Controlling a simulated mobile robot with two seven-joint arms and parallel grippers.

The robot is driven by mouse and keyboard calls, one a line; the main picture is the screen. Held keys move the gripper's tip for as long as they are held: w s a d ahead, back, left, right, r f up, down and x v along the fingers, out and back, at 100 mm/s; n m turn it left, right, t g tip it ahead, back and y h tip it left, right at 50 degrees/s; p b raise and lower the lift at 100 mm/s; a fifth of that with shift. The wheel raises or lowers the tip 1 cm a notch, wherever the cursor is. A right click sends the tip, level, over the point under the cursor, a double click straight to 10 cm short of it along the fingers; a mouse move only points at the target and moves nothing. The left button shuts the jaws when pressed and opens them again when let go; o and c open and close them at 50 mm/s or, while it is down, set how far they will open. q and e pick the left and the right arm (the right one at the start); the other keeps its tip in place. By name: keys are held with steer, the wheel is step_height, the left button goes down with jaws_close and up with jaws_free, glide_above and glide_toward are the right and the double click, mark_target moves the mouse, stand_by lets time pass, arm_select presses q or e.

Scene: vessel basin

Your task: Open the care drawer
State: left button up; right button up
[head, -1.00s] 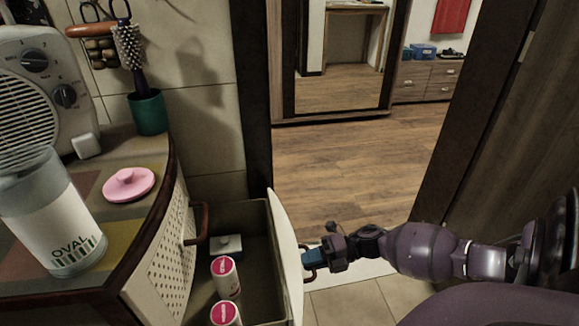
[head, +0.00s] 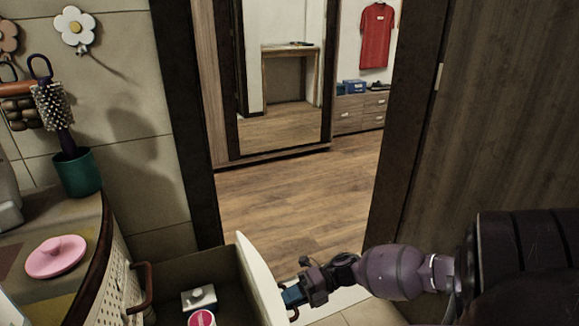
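The care drawer (head: 262,279) is pulled out of the curved cabinet, with its pale front standing well away from the perforated cabinet door. Inside it are a white box-like item with a round knob (head: 199,298) and a red-topped container (head: 201,318), partly cut off by the lower edge. My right gripper (head: 292,298) is at the outer side of the drawer front. Its blue fingers look closed on the drawer handle (head: 294,315), which they partly cover. My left gripper is not in view.
A dark door frame and wooden door (head: 480,120) stand on the right. The wooden floor (head: 290,205) beyond the doorway is clear.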

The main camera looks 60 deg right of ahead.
steer(key=o, duration=0.4)
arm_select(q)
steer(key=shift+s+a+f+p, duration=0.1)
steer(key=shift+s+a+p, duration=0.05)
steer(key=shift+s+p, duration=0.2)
arm_select(e)
steer(key=v, duration=1.1)
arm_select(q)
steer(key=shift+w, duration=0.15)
